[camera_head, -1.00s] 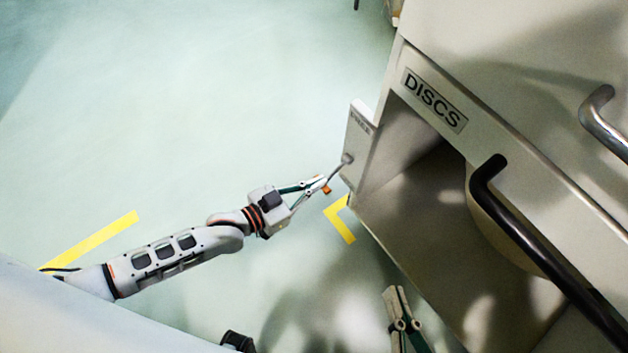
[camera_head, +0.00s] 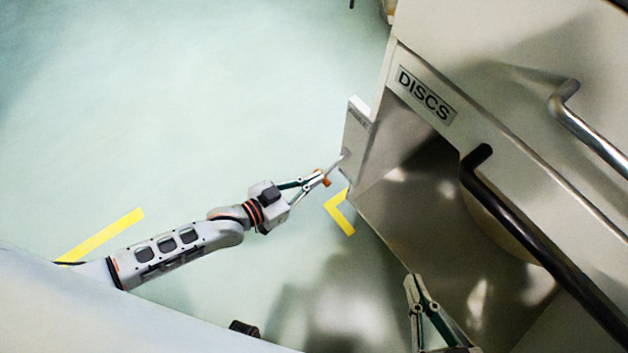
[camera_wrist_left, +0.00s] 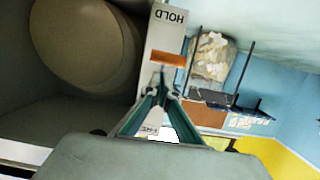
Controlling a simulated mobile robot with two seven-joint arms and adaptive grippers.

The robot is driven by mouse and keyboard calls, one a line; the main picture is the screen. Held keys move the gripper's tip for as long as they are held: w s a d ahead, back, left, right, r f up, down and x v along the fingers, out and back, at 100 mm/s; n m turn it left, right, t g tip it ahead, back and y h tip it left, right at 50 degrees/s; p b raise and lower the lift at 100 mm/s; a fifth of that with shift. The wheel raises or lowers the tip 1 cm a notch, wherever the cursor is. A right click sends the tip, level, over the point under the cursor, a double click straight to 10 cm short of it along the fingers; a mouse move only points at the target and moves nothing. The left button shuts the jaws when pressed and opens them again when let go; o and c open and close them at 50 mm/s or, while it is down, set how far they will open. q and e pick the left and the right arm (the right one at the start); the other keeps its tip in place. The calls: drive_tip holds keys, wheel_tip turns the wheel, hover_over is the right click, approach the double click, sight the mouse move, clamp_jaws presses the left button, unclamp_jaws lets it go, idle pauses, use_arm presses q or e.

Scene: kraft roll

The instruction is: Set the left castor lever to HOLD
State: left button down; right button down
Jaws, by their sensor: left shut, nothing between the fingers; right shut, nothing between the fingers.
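The castor lever is a thin silver rod (camera_head: 340,162) with an orange grip (camera_head: 327,183), standing out from a pale plate (camera_head: 354,135) at the cabinet's left corner. In the left wrist view the orange grip (camera_wrist_left: 168,59) lies across the plate, below an upside-down HOLD label (camera_wrist_left: 168,17). My left gripper (camera_head: 322,178) is shut and empty, with its tips right by the orange grip; I cannot tell whether they touch. Its tips also show in the left wrist view (camera_wrist_left: 163,75). My right gripper (camera_head: 413,280) is shut and empty at the cabinet's lower edge.
The cabinet's DISCS label (camera_head: 425,93) is above an open bay holding a large pale roll (camera_wrist_left: 83,40). A black bar handle (camera_head: 535,235) and a silver handle (camera_head: 575,118) stick out at the right. Yellow tape (camera_head: 340,212) marks the floor.

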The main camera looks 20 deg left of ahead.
use_arm(q)
drive_tip(key=s+a+f, duration=0.2)
drive_tip(key=s+a, duration=0.3)
drive_tip(key=shift+s+f, duration=0.3)
drive_tip(key=shift+s, duration=0.05)
use_arm(e)
drive_tip(key=shift+w+d+r, duration=0.1)
drive_tip(key=shift+w+r, duration=0.1)
drive_tip(key=shift+r, duration=0.35)
use_arm(q)
drive_tip(key=shift+a, duration=0.1)
